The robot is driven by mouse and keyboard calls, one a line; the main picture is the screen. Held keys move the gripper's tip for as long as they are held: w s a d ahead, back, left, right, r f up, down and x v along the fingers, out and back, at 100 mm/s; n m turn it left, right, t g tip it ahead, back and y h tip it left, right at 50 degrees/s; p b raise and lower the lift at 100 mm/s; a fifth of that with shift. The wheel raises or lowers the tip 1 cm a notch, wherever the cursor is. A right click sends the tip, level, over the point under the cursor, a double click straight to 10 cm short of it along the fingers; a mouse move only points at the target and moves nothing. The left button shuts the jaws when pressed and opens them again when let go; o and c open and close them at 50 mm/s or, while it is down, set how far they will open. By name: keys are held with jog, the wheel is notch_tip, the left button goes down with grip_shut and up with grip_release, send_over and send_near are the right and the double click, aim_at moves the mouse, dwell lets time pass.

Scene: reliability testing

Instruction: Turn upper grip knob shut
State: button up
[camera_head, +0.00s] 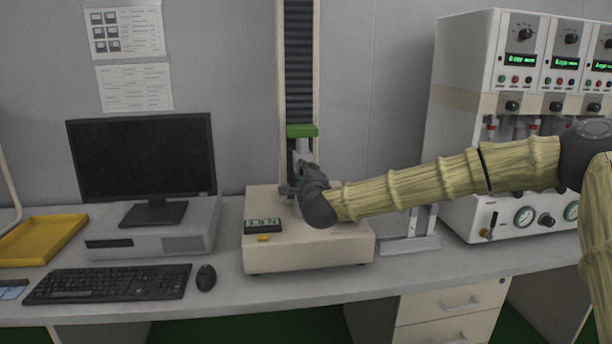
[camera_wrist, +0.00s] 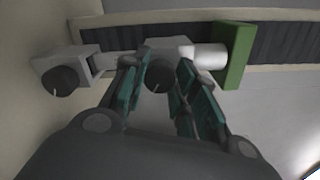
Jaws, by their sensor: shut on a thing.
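The tester (camera_head: 310,252) stands on the bench, with a green crosshead (camera_head: 302,131) on its column. In the wrist view, which is turned sideways, the crosshead (camera_wrist: 233,56) is at the right. A white cylinder (camera_wrist: 209,56) joins it to the pale upper grip (camera_wrist: 167,44). The dark round upper grip knob (camera_wrist: 158,76) sits between the teal-padded fingers of my gripper (camera_wrist: 159,88), which is shut on it. The lower grip knob (camera_wrist: 60,81) is free at the left. In the head view my gripper (camera_head: 303,177) is at the grips and hides the knobs.
A monitor (camera_head: 143,155), keyboard (camera_head: 108,284), mouse (camera_head: 206,278) and yellow tray (camera_head: 40,240) are left of the tester. A tall instrument cabinet (camera_head: 462,110) stands at the right, behind my arm. The bench front by the tester is clear.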

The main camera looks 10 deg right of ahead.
jog(key=shift+c, duration=0.2)
jog(key=o, duration=1.1)
jog(key=shift+c, duration=0.2)
jog(key=s, duration=1.2)
jog(key=shift+d, duration=0.25)
jog(key=shift+f, duration=0.1)
